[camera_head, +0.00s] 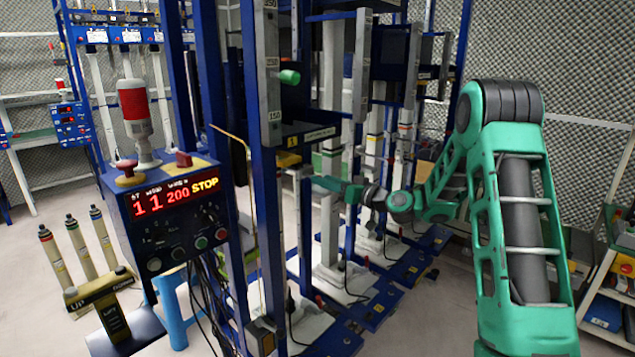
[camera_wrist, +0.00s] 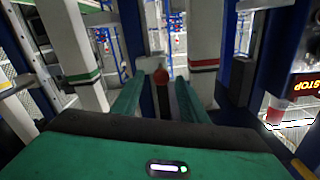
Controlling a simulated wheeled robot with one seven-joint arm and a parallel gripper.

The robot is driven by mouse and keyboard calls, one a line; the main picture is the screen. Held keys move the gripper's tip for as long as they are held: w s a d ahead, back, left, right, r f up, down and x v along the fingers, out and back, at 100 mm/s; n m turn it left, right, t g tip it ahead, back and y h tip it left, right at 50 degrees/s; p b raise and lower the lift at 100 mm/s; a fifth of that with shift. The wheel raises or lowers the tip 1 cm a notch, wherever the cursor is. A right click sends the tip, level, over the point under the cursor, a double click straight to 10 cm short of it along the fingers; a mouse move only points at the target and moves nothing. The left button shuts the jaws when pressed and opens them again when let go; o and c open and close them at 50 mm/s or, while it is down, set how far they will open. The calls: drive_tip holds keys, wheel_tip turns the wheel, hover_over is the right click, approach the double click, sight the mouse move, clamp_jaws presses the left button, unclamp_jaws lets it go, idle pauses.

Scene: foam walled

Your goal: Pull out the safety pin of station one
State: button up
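My gripper (camera_head: 318,181) reaches in from the right between the blue uprights of the near test frame, below the beam label marked 1 (camera_head: 293,141). In the wrist view its two green fingers (camera_wrist: 160,82) are apart. A green cylindrical knob (camera_head: 289,77) sticks out of the grey scale bar (camera_head: 272,75), above and left of my gripper.
A control box (camera_head: 170,205) with a lit red and yellow display stands at the left of the frame. Blue uprights (camera_head: 265,210) and white columns stand close around my gripper. Several sample cylinders (camera_head: 79,252) stand at far left. A shelf (camera_head: 610,290) is at far right.

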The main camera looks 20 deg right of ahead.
drive_tip(key=shift+x, duration=1.65)
